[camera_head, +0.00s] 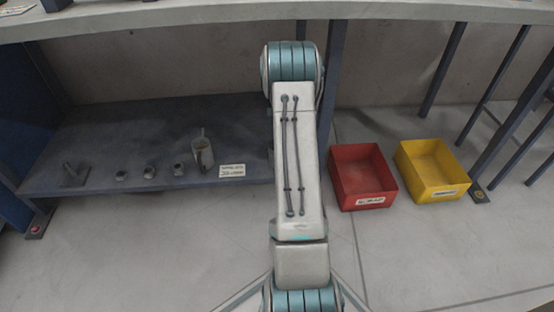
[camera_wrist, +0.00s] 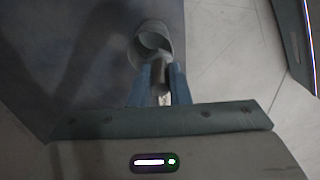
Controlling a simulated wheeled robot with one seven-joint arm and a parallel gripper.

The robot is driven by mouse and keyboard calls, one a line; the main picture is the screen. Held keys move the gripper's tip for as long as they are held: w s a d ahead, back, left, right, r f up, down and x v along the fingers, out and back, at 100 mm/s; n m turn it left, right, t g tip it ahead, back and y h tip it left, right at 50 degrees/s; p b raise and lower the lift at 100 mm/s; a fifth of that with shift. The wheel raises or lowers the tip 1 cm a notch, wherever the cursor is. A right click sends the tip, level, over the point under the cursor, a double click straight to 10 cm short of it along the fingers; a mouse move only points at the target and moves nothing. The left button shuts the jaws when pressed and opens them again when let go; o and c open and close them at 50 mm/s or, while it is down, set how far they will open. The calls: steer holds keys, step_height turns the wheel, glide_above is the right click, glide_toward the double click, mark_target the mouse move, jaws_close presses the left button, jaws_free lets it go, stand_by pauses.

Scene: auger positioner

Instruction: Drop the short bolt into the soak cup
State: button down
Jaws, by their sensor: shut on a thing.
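In the wrist view my gripper (camera_wrist: 157,78) is shut on a short grey metal piece, the short bolt (camera_wrist: 158,72). A pale round cup (camera_wrist: 152,30) with an open mouth lies just beyond the fingertips. The bolt overlaps the cup's near edge in this view; I cannot tell its height or whether they touch. In the head view a grey cup (camera_head: 203,156) stands upright near the front edge of the low dark shelf, and it appears to be the same soak cup.
The low shelf (camera_head: 110,130) also holds several small metal parts (camera_head: 149,172), an angled metal piece (camera_head: 73,176) and a white label (camera_head: 232,171). A red bin (camera_head: 362,178) and a yellow bin (camera_head: 432,171) stand right on the floor. A bench top (camera_head: 400,10) overhangs the shelf.

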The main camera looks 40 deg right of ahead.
steer(key=shift+f, duration=0.2)
steer(key=c, duration=1.3)
jaws_free()
